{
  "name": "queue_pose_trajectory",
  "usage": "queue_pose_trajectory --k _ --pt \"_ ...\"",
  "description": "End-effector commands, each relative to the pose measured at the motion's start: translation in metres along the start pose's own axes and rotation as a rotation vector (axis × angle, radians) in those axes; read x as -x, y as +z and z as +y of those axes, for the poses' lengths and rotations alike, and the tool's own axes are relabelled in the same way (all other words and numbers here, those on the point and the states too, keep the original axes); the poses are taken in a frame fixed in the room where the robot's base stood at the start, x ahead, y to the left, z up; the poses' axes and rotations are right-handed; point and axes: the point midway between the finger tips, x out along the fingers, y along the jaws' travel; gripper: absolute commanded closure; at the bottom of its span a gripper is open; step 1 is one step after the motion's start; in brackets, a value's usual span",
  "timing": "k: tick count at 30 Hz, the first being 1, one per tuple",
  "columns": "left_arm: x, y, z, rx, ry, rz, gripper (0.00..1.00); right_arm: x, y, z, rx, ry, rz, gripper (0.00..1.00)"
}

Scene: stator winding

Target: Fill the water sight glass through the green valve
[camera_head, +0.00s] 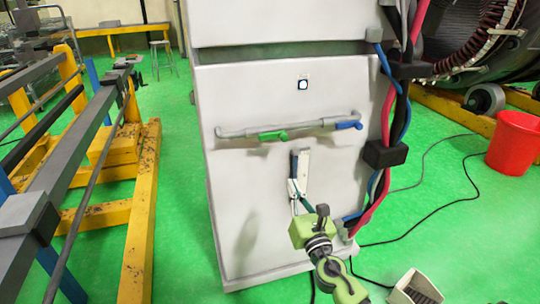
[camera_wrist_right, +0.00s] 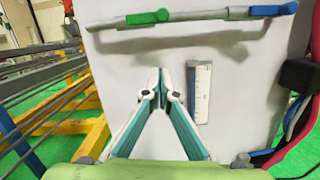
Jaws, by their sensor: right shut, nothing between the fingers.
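The green valve handle (camera_head: 272,135) lies along a grey pipe on the front of the white cabinet; it also shows at the top of the right wrist view (camera_wrist_right: 148,17). A blue valve handle (camera_head: 349,125) is at the pipe's right end. Below the pipe, the sight glass, with a white scale (camera_head: 304,164) and a bluish strip, is fixed upright to the panel; it also shows in the right wrist view (camera_wrist_right: 199,92). My right gripper (camera_head: 295,186) is shut and empty, in front of the panel below the green valve. In the wrist view its tips appear left of the sight glass.
Red, blue and black cables (camera_head: 390,120) run down the cabinet's right edge. A red bucket (camera_head: 515,142) stands on the green floor at right. Yellow frames with grey rails (camera_head: 140,215) stand at left.

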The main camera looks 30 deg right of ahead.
Motion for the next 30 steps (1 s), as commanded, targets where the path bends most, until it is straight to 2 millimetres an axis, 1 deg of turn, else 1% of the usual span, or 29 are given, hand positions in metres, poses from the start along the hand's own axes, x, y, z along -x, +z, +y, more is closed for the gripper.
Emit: queue_pose_trajectory --k 2,10,14,17,22,29,30 --pt "0.000 0.000 0.003 0.001 0.003 0.000 0.60 0.000 0.004 0.001 0.012 0.002 -0.009 1.00" --pt "0.000 -0.001 0.006 0.002 0.007 0.001 0.60 -0.001 0.004 0.001 0.009 0.002 -0.007 1.00" --pt "0.002 -0.001 0.006 0.001 0.007 0.001 0.60 -0.008 0.004 0.001 0.008 0.002 -0.008 1.00" --pt "0.005 -0.001 0.005 0.001 0.006 0.001 0.60 -0.022 0.005 0.001 0.008 0.002 -0.008 1.00" --pt "0.010 -0.001 0.003 0.000 0.003 0.000 0.60 -0.057 0.006 0.001 0.007 0.001 -0.009 1.00" --pt "0.011 -0.001 0.002 -0.001 0.002 0.000 0.60 -0.106 0.005 0.001 0.006 0.001 -0.008 1.00" --pt "0.024 -0.002 0.001 -0.001 0.002 -0.001 0.60 -0.105 0.018 0.002 0.007 0.002 -0.007 1.00"
